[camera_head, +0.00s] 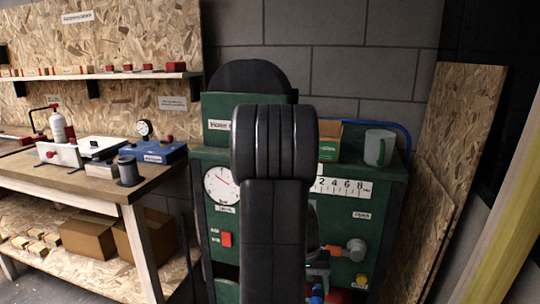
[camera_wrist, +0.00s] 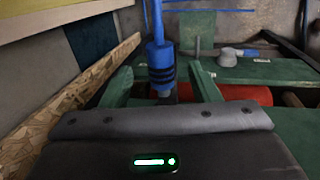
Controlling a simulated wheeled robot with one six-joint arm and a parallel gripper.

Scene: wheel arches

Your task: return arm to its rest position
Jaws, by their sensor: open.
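My gripper (camera_wrist: 160,86) shows in the wrist view with its two green fingers spread apart. A blue ribbed cylinder (camera_wrist: 160,62) on a dark stem appears between the fingers, and I cannot tell whether they touch it. In the head view my dark arm stands upright in the middle and hides most of the gripper. A small blue part (camera_head: 316,293) shows low beside the arm.
A green machine (camera_head: 360,215) with a dial (camera_head: 221,186) and an orange-ended grey handle (camera_head: 355,249) stands behind my arm. A grey-green mug (camera_head: 379,147) sits on top. A workbench (camera_head: 85,180) is at left; boards (camera_head: 460,160) lean at right.

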